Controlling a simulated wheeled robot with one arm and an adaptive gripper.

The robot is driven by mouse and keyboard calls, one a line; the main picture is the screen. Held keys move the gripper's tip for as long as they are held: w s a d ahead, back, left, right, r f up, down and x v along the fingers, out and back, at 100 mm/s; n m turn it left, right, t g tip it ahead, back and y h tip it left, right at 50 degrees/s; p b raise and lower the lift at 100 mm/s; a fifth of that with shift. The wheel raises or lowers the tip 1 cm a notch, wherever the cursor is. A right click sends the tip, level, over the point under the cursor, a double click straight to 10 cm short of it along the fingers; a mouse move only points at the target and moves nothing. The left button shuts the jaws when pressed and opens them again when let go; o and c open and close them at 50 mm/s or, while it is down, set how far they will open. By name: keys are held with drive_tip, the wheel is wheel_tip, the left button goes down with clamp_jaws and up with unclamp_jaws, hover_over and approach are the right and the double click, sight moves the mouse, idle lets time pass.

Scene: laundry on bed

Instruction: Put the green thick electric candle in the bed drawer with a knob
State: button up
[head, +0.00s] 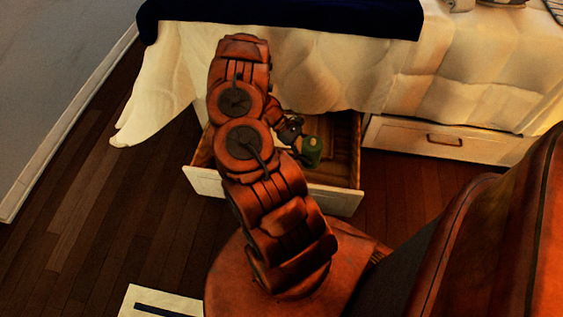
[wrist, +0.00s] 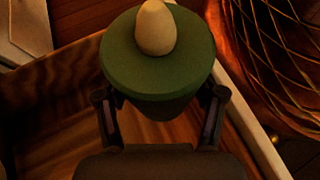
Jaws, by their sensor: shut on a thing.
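The green thick electric candle (head: 312,152) is held by my gripper (head: 297,145) over the open bed drawer (head: 335,197). In the wrist view the candle (wrist: 155,70) shows a round green top with a cream flame-shaped tip, and my gripper's two fingers (wrist: 161,118) close on its sides. The drawer is pulled out from under the bed; its wooden inside (wrist: 50,120) shows below the candle in the wrist view. My arm hides much of the drawer's left part and the middle of its front, so I cannot see its knob.
A closed bed drawer (head: 415,139) with a bar handle (head: 444,140) is to the right. The cream bedding (head: 335,70) hangs above the open drawer, with a dark blue cloth (head: 330,14) on top. Wooden floor (head: 75,215) is clear at left.

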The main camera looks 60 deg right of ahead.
drive_tip(key=s+d+f+n+h+b, duration=0.3)
drive_tip(key=s+d+f+b, duration=0.15)
drive_tip(key=f, duration=0.35)
drive_tip(key=b, duration=0.5)
hover_over(323, 180)
drive_tip(key=shift+a+f, duration=0.1)
drive_tip(key=shift+f, duration=4.95)
drive_tip(key=shift+f, duration=0.15)
drive_tip(key=o, duration=1.3)
drive_tip(key=shift+c, duration=0.2)
